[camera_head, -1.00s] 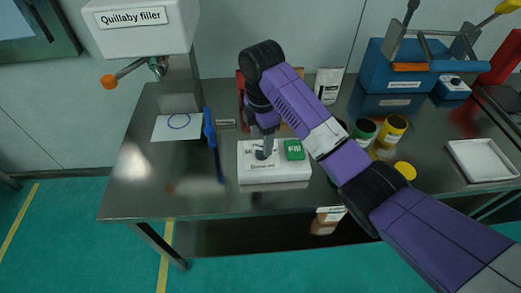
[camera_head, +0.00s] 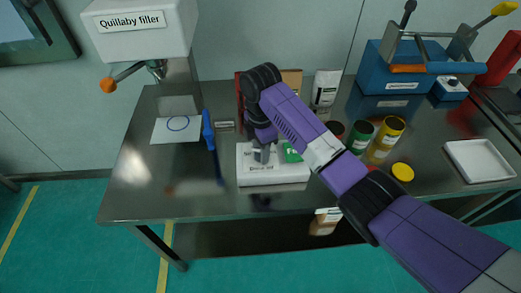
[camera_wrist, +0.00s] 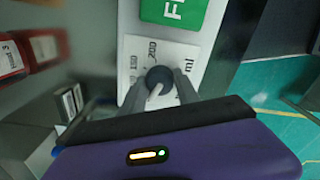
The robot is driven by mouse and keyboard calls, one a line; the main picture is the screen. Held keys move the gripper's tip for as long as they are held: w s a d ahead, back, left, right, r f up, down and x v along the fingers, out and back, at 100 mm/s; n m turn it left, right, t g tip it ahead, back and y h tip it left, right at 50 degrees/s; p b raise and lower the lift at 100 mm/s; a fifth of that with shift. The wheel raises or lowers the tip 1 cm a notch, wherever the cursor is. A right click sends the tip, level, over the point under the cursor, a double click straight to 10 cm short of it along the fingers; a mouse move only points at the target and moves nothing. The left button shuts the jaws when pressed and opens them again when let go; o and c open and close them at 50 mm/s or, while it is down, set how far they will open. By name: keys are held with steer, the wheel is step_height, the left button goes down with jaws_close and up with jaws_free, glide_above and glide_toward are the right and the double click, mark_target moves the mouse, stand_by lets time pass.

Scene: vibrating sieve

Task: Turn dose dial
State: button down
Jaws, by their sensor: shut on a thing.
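The dose dial (camera_wrist: 158,77) is a dark round knob on the white control box (camera_head: 272,174). In the wrist view, a scale with 150, 200 and "ml" is printed around it. My gripper (camera_wrist: 160,90) has its two grey fingers on either side of the knob, shut on it. In the head view my gripper (camera_head: 262,152) comes down onto the box from above and hides the dial. The green Fill button (camera_wrist: 174,10) lies beside the dial on the same box, and my arm partly covers it in the head view.
The Quillaby filler (camera_head: 140,30) stands at the back left, above a white sheet with a blue circle (camera_head: 178,128). A blue tool (camera_head: 209,130) lies left of the box. Green and yellow cans (camera_head: 386,136) and a white tray (camera_head: 480,160) are on the right.

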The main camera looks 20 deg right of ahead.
steer(key=shift+r+m+p, duration=0.1)
steer(key=shift+m+p, duration=0.2)
steer(key=shift+p, duration=0.1)
steer(key=m+p, duration=0.3)
steer(key=shift+r+m, duration=0.1)
steer(key=shift+m, duration=0.2)
steer(key=m+p, duration=0.2)
steer(key=m, duration=0.2)
steer(key=shift+m+p, duration=0.3)
steer(key=shift+p, duration=0.1)
steer(key=m+p, duration=0.1)
steer(key=m, duration=0.3)
steer(key=shift+p, duration=0.35)
steer(key=m, duration=0.4)
steer(key=shift+m, duration=0.6)
steer(key=c, duration=0.9)
jaws_free()
